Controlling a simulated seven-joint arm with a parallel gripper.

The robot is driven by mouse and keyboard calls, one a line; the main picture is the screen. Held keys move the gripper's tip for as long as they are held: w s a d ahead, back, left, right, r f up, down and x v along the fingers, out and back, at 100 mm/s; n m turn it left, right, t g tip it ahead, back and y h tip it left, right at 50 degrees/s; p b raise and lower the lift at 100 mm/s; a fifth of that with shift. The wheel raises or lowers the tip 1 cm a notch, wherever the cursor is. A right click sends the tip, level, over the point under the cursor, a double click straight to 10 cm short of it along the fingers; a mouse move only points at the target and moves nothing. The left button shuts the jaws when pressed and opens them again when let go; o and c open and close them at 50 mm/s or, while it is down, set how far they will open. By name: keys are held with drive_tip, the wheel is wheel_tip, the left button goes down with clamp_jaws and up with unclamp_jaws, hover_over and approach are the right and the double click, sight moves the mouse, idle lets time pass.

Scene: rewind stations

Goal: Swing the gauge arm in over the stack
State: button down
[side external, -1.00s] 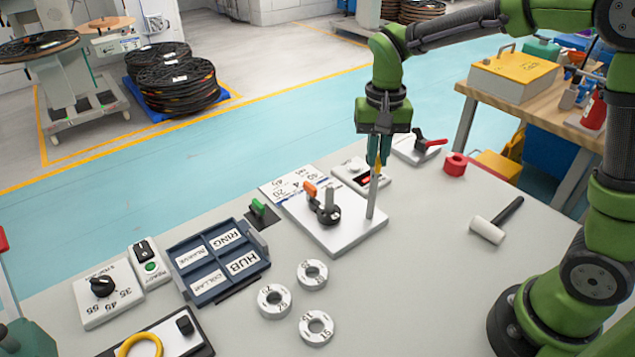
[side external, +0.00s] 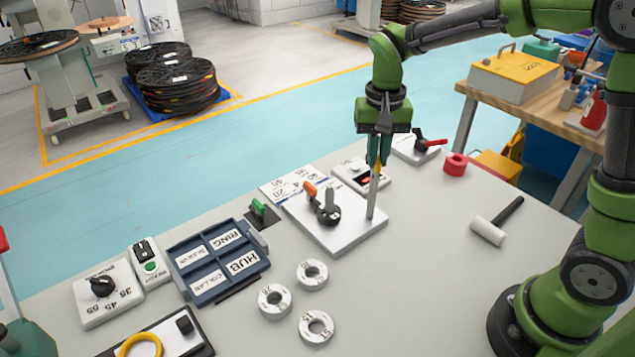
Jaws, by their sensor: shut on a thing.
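My gripper (side external: 378,162) points down at the top of an upright grey post (side external: 372,196). It is shut on a small yellow-orange part there, which I take to be the gauge arm; the fingers hide most of it. The post stands at the right corner of a white base plate (side external: 345,238). Left of the post, on the same plate, is a dark stack (side external: 327,213) with a grey upright pin and an orange piece (side external: 310,190) beside it. My gripper is to the right of the stack, not above it.
Several pale rings (side external: 275,301) lie in front of the plate. A labelled blue tray (side external: 218,262) and a green switch (side external: 258,207) are to the left. A red-handled device (side external: 418,148) stands behind.

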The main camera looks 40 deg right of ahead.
drive_tip(key=shift+n, duration=0.3)
drive_tip(key=n, duration=0.3)
drive_tip(key=shift+n, duration=0.4)
drive_tip(key=n, duration=0.4)
drive_tip(key=shift+n, duration=0.3)
drive_tip(key=n, duration=0.4)
drive_tip(key=shift+a, duration=0.1)
drive_tip(key=n, duration=0.4)
drive_tip(key=shift+r+n, duration=0.1)
drive_tip(key=shift+n, duration=0.2)
drive_tip(key=c, duration=1.2)
unclamp_jaws()
wheel_tip(320, 180, up, 17)
drive_tip(key=shift+f, duration=0.1)
